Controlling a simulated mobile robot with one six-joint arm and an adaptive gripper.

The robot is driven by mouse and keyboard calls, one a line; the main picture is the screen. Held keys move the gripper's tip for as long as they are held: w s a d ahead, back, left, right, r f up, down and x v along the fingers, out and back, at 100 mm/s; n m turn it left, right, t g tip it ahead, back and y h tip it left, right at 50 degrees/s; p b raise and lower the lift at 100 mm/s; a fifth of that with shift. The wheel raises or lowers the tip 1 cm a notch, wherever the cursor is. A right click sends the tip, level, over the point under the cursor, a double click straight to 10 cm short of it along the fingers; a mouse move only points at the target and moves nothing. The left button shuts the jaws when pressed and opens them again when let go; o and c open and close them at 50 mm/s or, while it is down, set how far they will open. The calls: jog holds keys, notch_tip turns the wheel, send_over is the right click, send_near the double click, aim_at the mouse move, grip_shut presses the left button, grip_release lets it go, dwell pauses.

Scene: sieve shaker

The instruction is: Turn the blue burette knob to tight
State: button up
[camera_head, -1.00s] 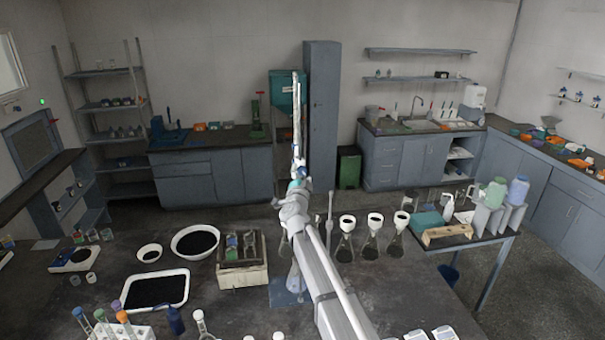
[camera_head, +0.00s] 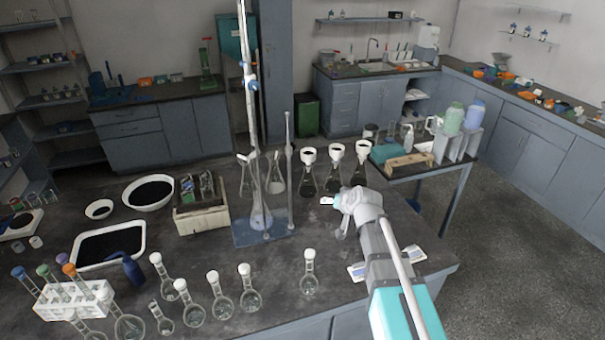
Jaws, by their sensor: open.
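A tall burette (camera_head: 249,60) stands upright on a stand with a blue base plate (camera_head: 246,236) at the middle of the dark bench. Small blue parts (camera_head: 250,83) show on its upper length; I cannot tell which is the knob or how it is turned. A conical flask (camera_head: 260,214) stands on the plate below the burette. My gripper (camera_head: 327,201) is to the right of the stand, apart from it, low over the bench. It is small in the view and looks empty and open.
Conical flasks (camera_head: 309,178) with white tops stand behind my gripper. Volumetric flasks (camera_head: 222,300) line the front of the bench. Flat white-and-blue items (camera_head: 357,272) lie near my arm. Bare bench lies right of the base plate.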

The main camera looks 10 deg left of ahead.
jog(key=s+d+f+m+g+h+b, duration=0.1)
jog(key=s+d+f+g+h+b, duration=0.2)
jog(key=s+d+f, duration=0.5)
jog(key=s+d+f+m+g+h+b, duration=0.1)
jog(key=s+d+f+g+h+b, duration=0.1)
jog(key=s+d+f+g+b, duration=0.3)
jog(key=s+d+f, duration=0.3)
jog(key=s+d, duration=0.4)
jog(key=d, duration=0.4)
jog(key=shift+s+d+h, duration=0.2)
jog(key=shift+s+h, duration=0.15)
jog(key=shift+h, duration=0.05)
jog(key=shift+f, duration=0.1)
jog(key=shift+c, duration=0.3)
